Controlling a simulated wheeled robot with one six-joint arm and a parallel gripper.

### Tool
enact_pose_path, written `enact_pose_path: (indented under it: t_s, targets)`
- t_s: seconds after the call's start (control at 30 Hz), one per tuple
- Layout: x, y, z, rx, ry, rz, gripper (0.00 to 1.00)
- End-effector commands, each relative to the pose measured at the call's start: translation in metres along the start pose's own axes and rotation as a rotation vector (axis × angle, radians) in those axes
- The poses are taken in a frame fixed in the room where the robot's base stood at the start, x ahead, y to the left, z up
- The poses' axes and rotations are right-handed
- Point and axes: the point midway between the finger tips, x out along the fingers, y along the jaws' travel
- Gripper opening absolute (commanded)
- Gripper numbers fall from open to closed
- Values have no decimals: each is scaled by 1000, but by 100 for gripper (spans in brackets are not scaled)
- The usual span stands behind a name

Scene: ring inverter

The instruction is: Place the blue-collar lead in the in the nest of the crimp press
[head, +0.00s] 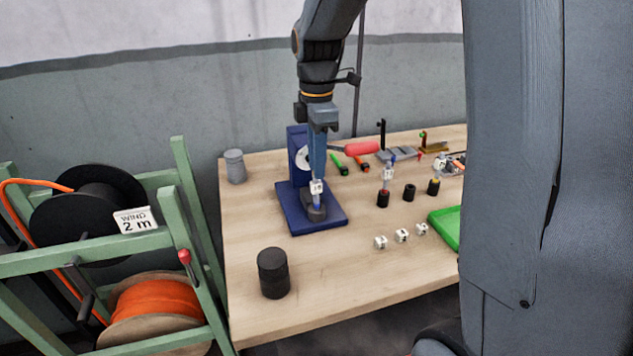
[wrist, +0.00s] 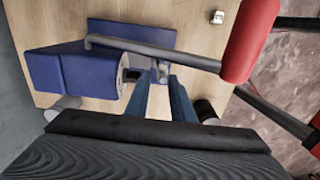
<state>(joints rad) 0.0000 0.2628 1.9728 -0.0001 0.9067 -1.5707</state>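The crimp press (head: 298,158) is blue, on a blue base plate at the table's back left, with a round white face and a red-gripped handle (head: 361,148). It also shows in the wrist view (wrist: 85,72). My gripper (head: 317,182) points straight down over the press base. Its blue fingers are close together on a small white-tagged lead (head: 317,188), just above a grey cylinder on the base. The fingertips (wrist: 160,72) also show in the wrist view, beneath the handle bar.
Another white-tagged lead (head: 388,173) with some blue stands in a dark, red-marked holder right of the press. Several white cubes (head: 402,236) and a green tray (head: 444,226) lie in front. A black cylinder (head: 273,272) stands front left.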

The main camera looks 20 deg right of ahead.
Motion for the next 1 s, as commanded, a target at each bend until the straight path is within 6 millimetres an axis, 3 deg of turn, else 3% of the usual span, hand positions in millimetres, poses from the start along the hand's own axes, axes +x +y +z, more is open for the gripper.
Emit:
enact_pose_path:
  t_s: [0.1, 0.33, 1.0]
  targets:
    - [-23, 2, 0, 0, 0, 5, 22]
    - [-51, 0, 0, 0, 0, 0, 22]
    - [-57, 0, 0, 0, 0, -1, 22]
